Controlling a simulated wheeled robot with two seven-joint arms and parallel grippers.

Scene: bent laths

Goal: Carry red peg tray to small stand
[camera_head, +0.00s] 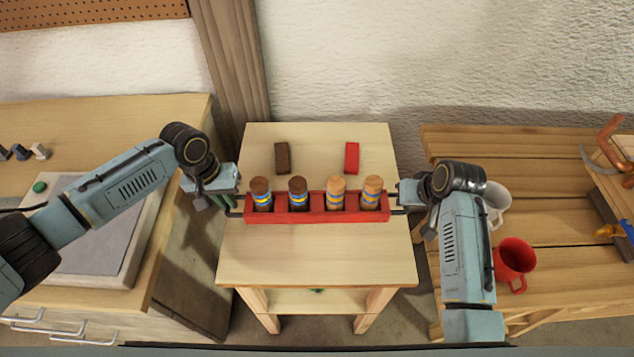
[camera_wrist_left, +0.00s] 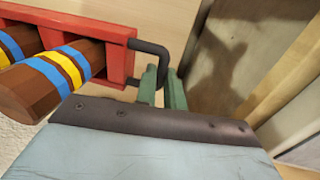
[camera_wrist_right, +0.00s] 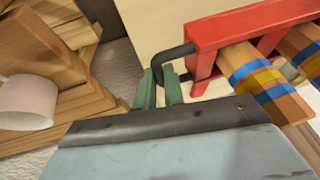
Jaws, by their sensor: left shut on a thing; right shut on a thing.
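The red peg tray (camera_head: 316,215) is over the small stand (camera_head: 310,258) in the head view. It carries two dark brown pegs (camera_head: 298,193) on the left and two light brown pegs (camera_head: 336,193) on the right, all with blue and yellow bands. My left gripper (camera_head: 234,204) is shut on the tray's black left handle, seen in the left wrist view (camera_wrist_left: 153,85). My right gripper (camera_head: 402,201) is shut on the right handle, seen in the right wrist view (camera_wrist_right: 160,88). The tray looks about level. I cannot tell whether it touches the stand top.
A dark brown block (camera_head: 282,158) and a red block (camera_head: 352,157) lie on the stand's back part. A slatted bench (camera_head: 470,146) on the right holds a red mug (camera_head: 514,262) and a white mug (camera_head: 497,197). A wooden cabinet (camera_head: 100,112) stands left. The stand's front part is clear.

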